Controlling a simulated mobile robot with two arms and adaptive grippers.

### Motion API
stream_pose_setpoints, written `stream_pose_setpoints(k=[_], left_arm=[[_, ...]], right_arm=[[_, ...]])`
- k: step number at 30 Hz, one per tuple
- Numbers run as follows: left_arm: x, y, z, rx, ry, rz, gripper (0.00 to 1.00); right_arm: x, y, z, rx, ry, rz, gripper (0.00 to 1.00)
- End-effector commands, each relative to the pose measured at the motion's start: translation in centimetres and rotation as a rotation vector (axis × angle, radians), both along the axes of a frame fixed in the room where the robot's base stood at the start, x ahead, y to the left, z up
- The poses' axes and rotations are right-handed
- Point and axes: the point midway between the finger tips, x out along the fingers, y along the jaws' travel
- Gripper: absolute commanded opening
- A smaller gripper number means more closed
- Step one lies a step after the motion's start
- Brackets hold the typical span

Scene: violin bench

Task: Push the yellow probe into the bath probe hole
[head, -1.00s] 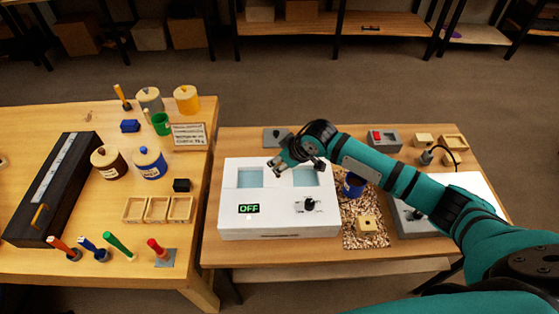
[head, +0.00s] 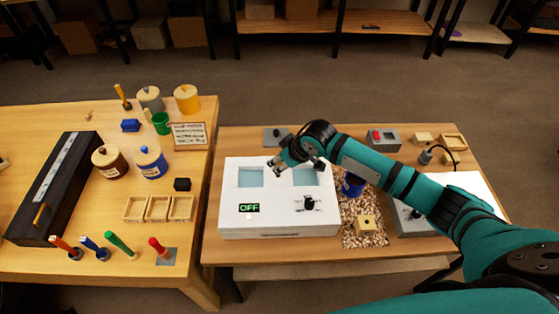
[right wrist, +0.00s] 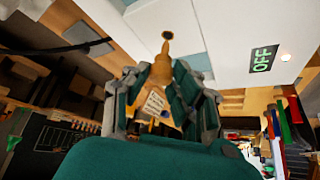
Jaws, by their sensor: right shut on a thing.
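The white bath (head: 280,222) stands on the right table, with two pale blue openings in its top and a display reading OFF. My right gripper (head: 278,168) is over the strip between the openings. In the right wrist view, my right gripper (right wrist: 160,78) is shut on the yellow probe (right wrist: 163,66), which points at the bath's white top (right wrist: 224,22). A small dark round spot (right wrist: 167,35) shows at the probe's far end. I cannot tell whether the tip is inside the hole. In the head view, the gripper hides the probe. My left gripper is not in view.
A blue jar (head: 352,186) stands close to the bath's right side, under my right forearm. A grey plate (head: 274,137) lies behind the bath. The left table holds jars, wooden trays and several coloured-handled tools.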

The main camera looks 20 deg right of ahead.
Motion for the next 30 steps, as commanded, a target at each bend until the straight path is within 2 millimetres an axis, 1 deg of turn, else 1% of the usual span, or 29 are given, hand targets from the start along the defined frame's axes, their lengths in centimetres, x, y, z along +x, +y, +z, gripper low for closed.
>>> stream_pose_setpoints(k=[7,16,30], left_arm=[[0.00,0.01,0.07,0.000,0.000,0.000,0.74],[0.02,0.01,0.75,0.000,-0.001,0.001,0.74],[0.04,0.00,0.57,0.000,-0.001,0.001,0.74]], right_arm=[[0.00,0.00,0.04,0.000,0.000,0.000,0.00],[-0.01,-0.02,0.08,0.000,0.000,0.000,0.00],[0.00,0.01,-0.23,0.000,0.000,0.000,0.00]])
